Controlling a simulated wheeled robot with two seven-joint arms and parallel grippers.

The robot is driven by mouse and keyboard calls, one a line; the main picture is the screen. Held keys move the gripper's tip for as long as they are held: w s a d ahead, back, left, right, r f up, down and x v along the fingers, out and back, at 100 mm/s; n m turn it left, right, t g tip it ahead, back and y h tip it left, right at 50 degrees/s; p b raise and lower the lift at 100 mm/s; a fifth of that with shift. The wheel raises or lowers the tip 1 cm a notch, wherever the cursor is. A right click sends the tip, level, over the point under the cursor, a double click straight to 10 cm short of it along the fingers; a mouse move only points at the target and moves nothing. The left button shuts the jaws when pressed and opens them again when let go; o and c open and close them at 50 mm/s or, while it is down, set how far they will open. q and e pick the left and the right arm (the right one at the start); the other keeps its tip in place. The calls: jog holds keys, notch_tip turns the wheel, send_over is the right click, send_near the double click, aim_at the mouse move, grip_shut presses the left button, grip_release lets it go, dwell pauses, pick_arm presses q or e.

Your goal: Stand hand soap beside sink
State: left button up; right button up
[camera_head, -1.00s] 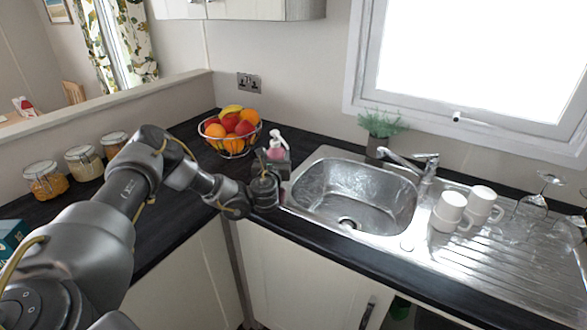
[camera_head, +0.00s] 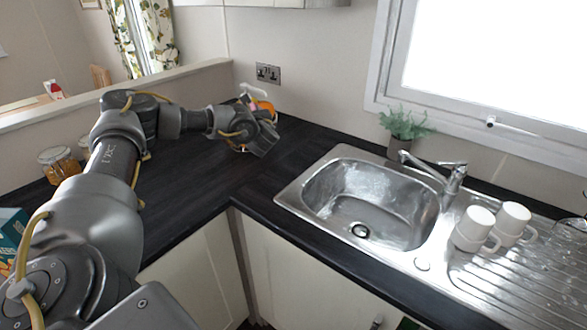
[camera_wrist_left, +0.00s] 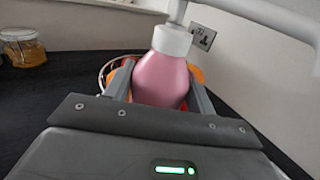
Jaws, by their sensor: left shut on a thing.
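A pink hand soap bottle with a white pump is held by my left gripper (camera_head: 262,132). In the left wrist view the pink hand soap (camera_wrist_left: 161,80) is upright between the two fingers of my left gripper (camera_wrist_left: 162,92), which is shut on it. In the head view only the white pump top (camera_head: 252,91) clearly shows; the gripper hides most of the body. I cannot tell whether its base touches the counter. The gripper is at the back corner, left of the metal sink (camera_head: 290,197) and apart from it. My right gripper is not in view.
The fruit bowl (camera_wrist_left: 104,72) is mostly hidden behind the gripper and bottle. Dark worktop (camera_head: 262,188) left of the sink is clear. A plant (camera_head: 402,128), tap (camera_head: 452,185) and white mugs (camera_head: 474,224) stand around the sink. Glass jars (camera_head: 60,165) stand at left.

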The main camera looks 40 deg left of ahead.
pick_arm(q)
jog(key=w+d+f+p, duration=0.2)
jog(key=d+f+p, duration=0.1)
jog(key=d, duration=0.3)
jog(key=w+d+f+p, duration=0.3)
jog(key=d+f, duration=0.3)
jog(key=d, duration=0.1)
jog(key=shift+w, duration=0.3)
jog(key=f, duration=0.3)
jog(key=shift+w+d+p, duration=0.1)
jog(key=shift+d+p, duration=0.2)
jog(key=shift+d, duration=0.1)
jog(key=shift+w+f, duration=0.1)
jog(key=shift+f, duration=0.4)
jog(key=o, duration=1.3)
jog(key=shift+f, duration=0.1)
